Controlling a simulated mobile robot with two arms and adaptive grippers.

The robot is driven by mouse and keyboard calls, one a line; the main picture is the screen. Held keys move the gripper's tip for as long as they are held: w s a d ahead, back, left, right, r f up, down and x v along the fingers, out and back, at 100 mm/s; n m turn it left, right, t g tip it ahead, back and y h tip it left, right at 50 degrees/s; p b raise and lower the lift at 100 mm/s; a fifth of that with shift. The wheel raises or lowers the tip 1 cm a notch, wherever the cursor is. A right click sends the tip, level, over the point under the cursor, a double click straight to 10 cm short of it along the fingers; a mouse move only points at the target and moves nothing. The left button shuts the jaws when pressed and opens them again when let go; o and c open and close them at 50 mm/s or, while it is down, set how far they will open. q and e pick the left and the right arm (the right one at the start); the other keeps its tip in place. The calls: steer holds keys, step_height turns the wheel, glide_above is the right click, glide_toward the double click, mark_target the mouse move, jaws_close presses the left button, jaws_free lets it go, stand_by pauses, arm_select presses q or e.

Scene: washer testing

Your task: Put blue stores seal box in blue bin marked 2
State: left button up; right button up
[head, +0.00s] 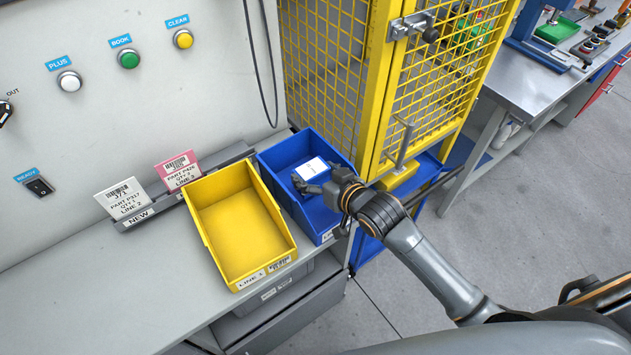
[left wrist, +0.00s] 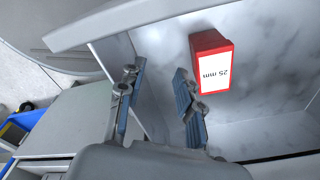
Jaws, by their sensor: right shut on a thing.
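The blue box with a white label (head: 311,168) is held by my right gripper (head: 318,186) inside the outline of the blue bin (head: 272,156). The bin's front label is mostly hidden by my arm, so I cannot read its number. I cannot tell whether the box touches the bin floor. My right gripper is shut on the box. My left gripper (left wrist: 157,88) is open in the left wrist view, with nothing between its fingers.
An empty yellow bin (head: 240,225) marked LINE 1 stands directly left of the blue bin. A yellow mesh guard (head: 440,95) rises behind and to the right. In the left wrist view a red box marked 25 mm (left wrist: 208,62) lies beside the left fingers.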

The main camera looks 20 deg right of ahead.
mark_target(316, 183)
steer(key=shift+f, duration=1.5)
steer(key=o, duration=1.7)
steer(key=shift+f, duration=0.15)
steer(key=b+v, duration=0.1)
steer(key=v, duration=1.1)
